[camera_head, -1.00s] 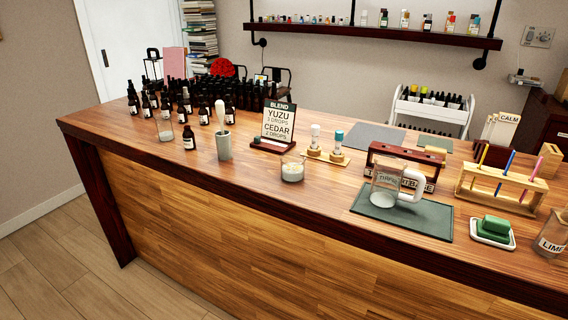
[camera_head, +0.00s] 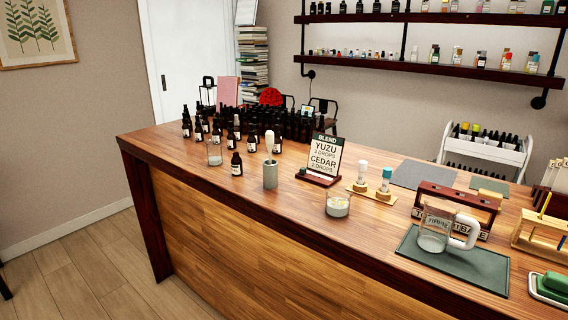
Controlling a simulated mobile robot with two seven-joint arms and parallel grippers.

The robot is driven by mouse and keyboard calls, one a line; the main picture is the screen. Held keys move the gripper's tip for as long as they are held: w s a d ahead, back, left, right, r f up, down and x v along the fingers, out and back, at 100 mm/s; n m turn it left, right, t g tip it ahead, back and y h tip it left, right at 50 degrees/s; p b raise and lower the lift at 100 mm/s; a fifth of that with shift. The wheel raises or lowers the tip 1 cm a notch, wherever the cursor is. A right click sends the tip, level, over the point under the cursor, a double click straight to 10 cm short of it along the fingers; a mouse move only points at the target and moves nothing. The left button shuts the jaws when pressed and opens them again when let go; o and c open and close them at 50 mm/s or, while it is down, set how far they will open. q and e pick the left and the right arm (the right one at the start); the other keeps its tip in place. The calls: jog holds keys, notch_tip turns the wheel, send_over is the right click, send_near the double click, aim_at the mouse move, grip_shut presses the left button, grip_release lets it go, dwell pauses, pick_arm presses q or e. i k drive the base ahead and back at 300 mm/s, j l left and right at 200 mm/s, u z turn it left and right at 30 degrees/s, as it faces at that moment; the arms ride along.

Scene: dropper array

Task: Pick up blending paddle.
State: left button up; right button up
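A paddle with a pale, rounded upper end (camera_head: 269,142) stands upright in a grey-green cylindrical holder (camera_head: 270,177) on the wooden counter. Its lower part is hidden inside the holder. I take it to be the blending paddle. The holder stands left of the blend sign (camera_head: 323,158) and right of a small dark bottle (camera_head: 236,165). Neither of my grippers is in view.
A glass jar with pale contents (camera_head: 338,204) stands near the counter's front edge. Many dark bottles (camera_head: 290,125) crowd the back left. A glass mug (camera_head: 436,232) sits on a green mat (camera_head: 470,268) at right. The counter's front left (camera_head: 190,165) is clear.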

aim_at(269, 134)
jog(key=i+j, duration=0.2)
jog(key=j, duration=0.15)
jog(key=i+j, duration=0.2)
jog(key=j, duration=0.15)
jog(key=i+j, duration=0.2)
jog(key=j, duration=0.15)
jog(key=i+j, duration=0.2)
jog(key=j+z, duration=0.25)
jog(key=z, duration=0.15)
jog(key=i+j+z, duration=0.1)
jog(key=j+z, duration=0.15)
jog(key=z, duration=0.15)
